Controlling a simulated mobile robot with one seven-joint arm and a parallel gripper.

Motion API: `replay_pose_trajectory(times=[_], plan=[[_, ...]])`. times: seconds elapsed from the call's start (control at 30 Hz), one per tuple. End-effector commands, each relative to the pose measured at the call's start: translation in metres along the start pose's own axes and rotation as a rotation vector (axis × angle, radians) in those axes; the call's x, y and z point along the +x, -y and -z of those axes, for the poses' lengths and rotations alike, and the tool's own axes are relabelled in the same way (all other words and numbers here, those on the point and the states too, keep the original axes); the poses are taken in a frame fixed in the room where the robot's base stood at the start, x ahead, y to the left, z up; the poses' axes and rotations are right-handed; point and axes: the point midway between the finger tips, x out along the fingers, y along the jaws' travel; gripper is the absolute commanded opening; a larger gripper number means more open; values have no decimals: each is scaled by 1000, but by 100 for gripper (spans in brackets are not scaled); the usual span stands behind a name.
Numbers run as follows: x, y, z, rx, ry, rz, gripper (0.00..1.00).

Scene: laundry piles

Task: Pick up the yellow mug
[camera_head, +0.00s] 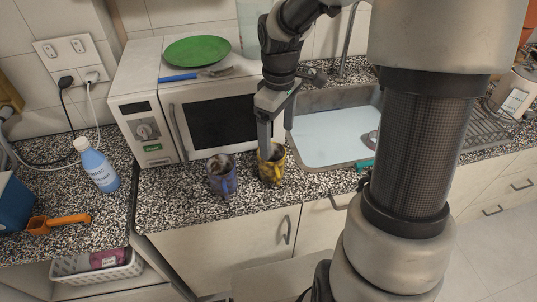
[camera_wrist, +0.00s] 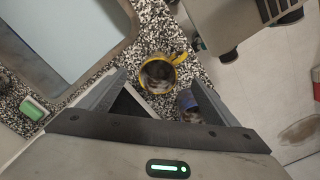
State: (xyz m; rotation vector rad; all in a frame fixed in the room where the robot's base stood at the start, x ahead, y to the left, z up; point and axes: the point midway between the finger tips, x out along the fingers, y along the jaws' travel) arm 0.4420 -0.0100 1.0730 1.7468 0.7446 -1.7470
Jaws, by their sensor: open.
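The yellow mug (camera_head: 270,174) stands upright on the speckled counter in front of the microwave and beside the sink. In the wrist view the yellow mug (camera_wrist: 147,64) shows its round opening, with its handle toward the upper right. My gripper (camera_head: 266,154) points down at the mug, its fingertips overlapping the far rim in the head view. In the wrist view my gripper (camera_wrist: 158,78) is open and empty, and the mug appears just past the fingertips. I cannot tell whether a finger touches it. A blue-purple mug (camera_head: 222,182) stands close on its left.
The blue mug (camera_wrist: 187,98) lies near the right finger in the wrist view. The microwave (camera_head: 180,105) stands behind, with a green plate (camera_head: 197,50) on top. The sink (camera_head: 325,140) is to the right. A blue bottle (camera_head: 98,166) and orange tool (camera_head: 65,221) are left.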

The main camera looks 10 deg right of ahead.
Motion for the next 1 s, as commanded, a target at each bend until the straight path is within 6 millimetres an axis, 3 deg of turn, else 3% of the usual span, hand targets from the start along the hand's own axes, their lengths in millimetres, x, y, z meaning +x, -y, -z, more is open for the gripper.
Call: replay_pose_trajectory(times=[0.1, 0.3, 0.57, 0.8, 1.0], plan=[[29, 1, 0, -1, 3, 5, 84], [62, 1, 1, 0, 1, 2, 84], [80, 0, 5, -1, 1, 2, 84], [114, -1, 15, 0, 2, 2, 84], [123, -1, 15, 1, 0, 0, 84]])
